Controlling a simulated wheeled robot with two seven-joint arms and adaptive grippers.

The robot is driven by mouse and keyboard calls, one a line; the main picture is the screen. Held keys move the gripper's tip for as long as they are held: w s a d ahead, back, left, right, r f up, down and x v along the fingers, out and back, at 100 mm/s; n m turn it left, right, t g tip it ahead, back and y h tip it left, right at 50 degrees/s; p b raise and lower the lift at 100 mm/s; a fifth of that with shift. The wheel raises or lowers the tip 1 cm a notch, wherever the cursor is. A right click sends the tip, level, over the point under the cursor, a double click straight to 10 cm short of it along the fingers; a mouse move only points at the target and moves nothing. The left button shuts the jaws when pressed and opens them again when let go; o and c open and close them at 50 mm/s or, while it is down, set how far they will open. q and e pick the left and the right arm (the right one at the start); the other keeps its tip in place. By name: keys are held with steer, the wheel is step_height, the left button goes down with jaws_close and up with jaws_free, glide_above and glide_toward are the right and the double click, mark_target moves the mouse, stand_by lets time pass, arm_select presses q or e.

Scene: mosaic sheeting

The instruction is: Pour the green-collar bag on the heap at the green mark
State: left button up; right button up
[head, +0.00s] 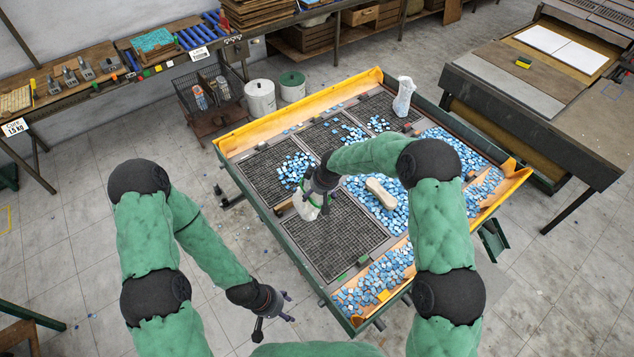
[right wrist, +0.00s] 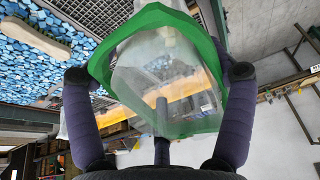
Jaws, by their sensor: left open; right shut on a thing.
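My right gripper (head: 320,187) is shut on the green-collar bag (head: 307,207), over the left side of the sorting table (head: 292,237). In the right wrist view the bag's green collar (right wrist: 212,118) is wide and open, its clear body (right wrist: 160,75) is between my fingers, and I see no tiles in it. A small green mark (head: 341,278) shows at the near edge of the dark grid panel. Blue tile heaps lie on the table, one (head: 292,170) on the left grid and a larger one (head: 385,215) in the middle. My left gripper (head: 284,307) is open and empty, off the table.
Another clear bag (head: 403,97) stands at the table's far corner. A yellow mark (head: 383,296) is near the front tiles.

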steer(key=shift+s+t+y+p, duration=0.25)
steer(key=shift+t+y+p, duration=0.05)
steer(key=shift+t+p, duration=0.25)
steer(key=f+t+y+b, duration=0.1)
steer(key=t+b, duration=0.1)
steer(key=b, duration=0.6)
steer(key=f+t+y+b, duration=0.2)
steer(key=b, duration=0.7)
steer(key=f+t+y+b, duration=0.1)
steer(key=f+t+b, duration=0.1)
steer(key=b, duration=0.7)
steer(key=shift+s+d+y, duration=0.3)
steer(key=shift+r, duration=0.2)
steer(key=shift+f, duration=0.25)
steer(key=shift+s+d+r+t+y+b, duration=0.1)
steer(key=shift+s+r+t+y+b, duration=0.2)
steer(key=shift+b, duration=0.65)
steer(key=shift+w+d+t+y+b, duration=0.1)
steer(key=shift+t+b, duration=0.25)
steer(key=shift+b, duration=0.6)
stand_by(2.2)
